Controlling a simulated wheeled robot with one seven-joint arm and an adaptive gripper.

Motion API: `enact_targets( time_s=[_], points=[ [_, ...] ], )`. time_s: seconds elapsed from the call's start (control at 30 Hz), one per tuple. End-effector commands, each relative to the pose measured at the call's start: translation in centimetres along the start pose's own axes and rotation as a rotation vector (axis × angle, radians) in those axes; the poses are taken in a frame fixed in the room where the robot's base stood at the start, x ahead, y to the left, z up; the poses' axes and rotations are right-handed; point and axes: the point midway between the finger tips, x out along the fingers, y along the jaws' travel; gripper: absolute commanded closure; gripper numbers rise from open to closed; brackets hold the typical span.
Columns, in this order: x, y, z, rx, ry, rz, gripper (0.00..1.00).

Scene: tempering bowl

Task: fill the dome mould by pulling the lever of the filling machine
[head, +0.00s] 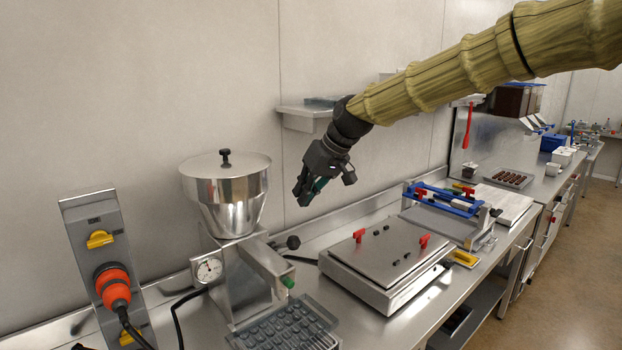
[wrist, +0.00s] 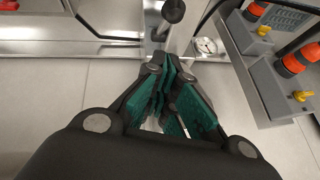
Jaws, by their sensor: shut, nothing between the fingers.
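The filling machine (head: 236,255) stands at the left of the bench, with a lidded steel hopper, a dial gauge and a green-tipped spout. Its lever, ending in a black ball knob (head: 292,242), sticks out to the right behind the spout. A black knob (wrist: 173,10), which looks like the same one, shows at the top of the wrist view, ahead of the fingers. The grey dome mould (head: 283,328) lies under the spout; whether its cavities hold anything is unclear. My gripper (head: 303,194) is shut and empty, in the air above and right of the machine, apart from the lever.
A grey panel with an orange plug (head: 113,285) and yellow switches stands left of the machine. A steel plate unit with red handles (head: 388,262) is to the right, then a blue-framed device (head: 443,200). A small wall shelf (head: 303,112) is behind my gripper.

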Motion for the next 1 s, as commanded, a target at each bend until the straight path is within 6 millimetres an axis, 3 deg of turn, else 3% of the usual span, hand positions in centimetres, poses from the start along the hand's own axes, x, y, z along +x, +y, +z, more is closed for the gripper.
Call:
enact_targets(
  time_s=[0.27,0.5,1.0],
  points=[
    [4.3,-0.1,0.1,0.001,-0.003,-0.002,1.0],
    [6.2,-0.1,2.2,0.0,-0.003,-0.001,1.0],
    [6.9,-0.1,2.9,0.0,0.0,-0.001,1.0]
  ],
)
